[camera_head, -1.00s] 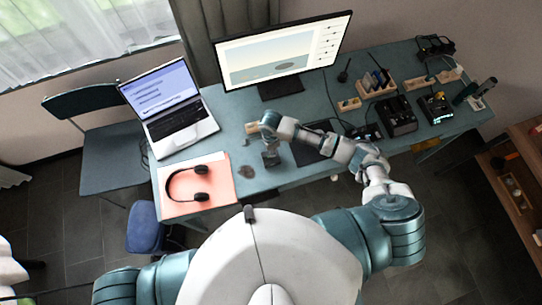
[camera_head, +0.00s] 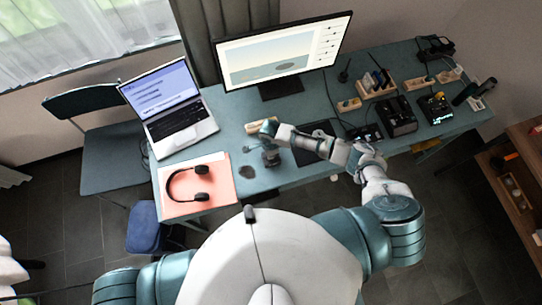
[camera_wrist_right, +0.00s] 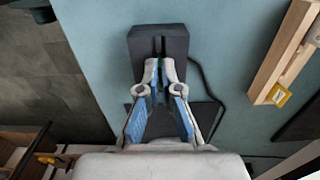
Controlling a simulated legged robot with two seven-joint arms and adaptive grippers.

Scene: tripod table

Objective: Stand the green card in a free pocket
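My right gripper (camera_wrist_right: 158,78) points down at a dark grey slotted block (camera_wrist_right: 150,38) on the blue-green table. A thin green sliver (camera_wrist_right: 157,64), which looks like the edge of the green card, shows between its close-set fingertips; whether they press on it I cannot tell. In the head view the right gripper (camera_head: 270,155) is at the table's front, right of the pink sheet, and hides most of the block. A wooden rack (camera_head: 377,92) with several coloured cards stands at the back right; its free pockets are too small to make out. My left gripper is out of view.
A monitor (camera_head: 285,52) stands behind. A wooden piece (camera_wrist_right: 284,52) lies beside the gripper. Black devices (camera_head: 397,118) and cables crowd the right; a dark pad (camera_head: 313,145) lies under my forearm.

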